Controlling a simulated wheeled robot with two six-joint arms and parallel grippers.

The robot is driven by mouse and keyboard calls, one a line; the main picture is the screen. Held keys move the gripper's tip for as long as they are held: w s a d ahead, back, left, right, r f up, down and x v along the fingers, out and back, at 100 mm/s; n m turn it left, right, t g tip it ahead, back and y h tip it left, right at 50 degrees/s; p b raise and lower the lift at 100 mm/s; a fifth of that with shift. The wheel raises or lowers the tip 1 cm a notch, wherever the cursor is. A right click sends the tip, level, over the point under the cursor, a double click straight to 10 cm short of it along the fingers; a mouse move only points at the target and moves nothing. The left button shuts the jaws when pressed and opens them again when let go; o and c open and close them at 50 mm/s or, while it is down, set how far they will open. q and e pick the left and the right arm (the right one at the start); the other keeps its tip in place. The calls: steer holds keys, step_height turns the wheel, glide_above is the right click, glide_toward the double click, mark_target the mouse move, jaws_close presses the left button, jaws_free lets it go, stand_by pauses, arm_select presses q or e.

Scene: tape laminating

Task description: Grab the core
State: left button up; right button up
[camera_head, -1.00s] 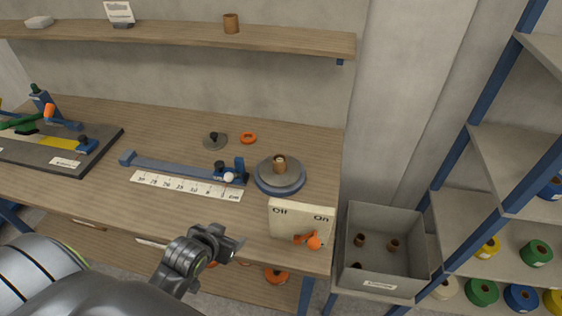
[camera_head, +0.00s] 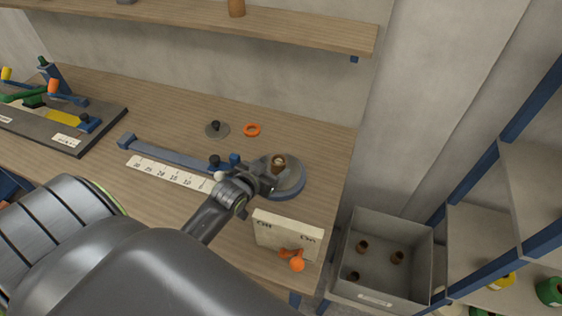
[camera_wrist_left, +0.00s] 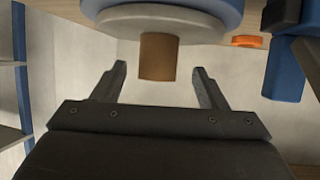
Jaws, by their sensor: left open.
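The brown core (camera_head: 278,165) stands upright at the centre of the round grey disc with a blue base (camera_head: 293,187), near the right end of the table. My left gripper (camera_head: 267,180) is open at the near-left side of the core. In the left wrist view, which is upside down, the core (camera_wrist_left: 157,57) lies in line with the gap between the spread fingers (camera_wrist_left: 159,69). Neither finger appears to touch it. My right gripper is not in view.
A ruler strip (camera_head: 170,174) and blue bar (camera_head: 175,153) lie left of the disc. The On/Off switch box (camera_head: 287,232) stands close in front. An orange ring (camera_head: 252,130) lies behind. A grey bin (camera_head: 383,225) with several brown cores stands right of the table.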

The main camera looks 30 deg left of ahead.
mark_target(281, 161)
arm_select(q)
steer(key=shift+w, duration=0.25)
steer(key=shift+w+f, duration=0.1)
steer(key=shift+w, duration=0.1)
steer(key=p+x, duration=0.1)
steer(key=x, duration=0.3)
steer(key=shift+d+p, duration=0.1)
steer(key=shift+p, duration=0.3)
steer(key=shift+w, duration=0.45)
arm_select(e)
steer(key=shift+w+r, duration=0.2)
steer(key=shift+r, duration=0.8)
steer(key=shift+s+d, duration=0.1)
arm_select(q)
steer(key=shift+c, duration=1.1)
steer(key=c, duration=0.8)
steer(key=shift+c, duration=0.2)
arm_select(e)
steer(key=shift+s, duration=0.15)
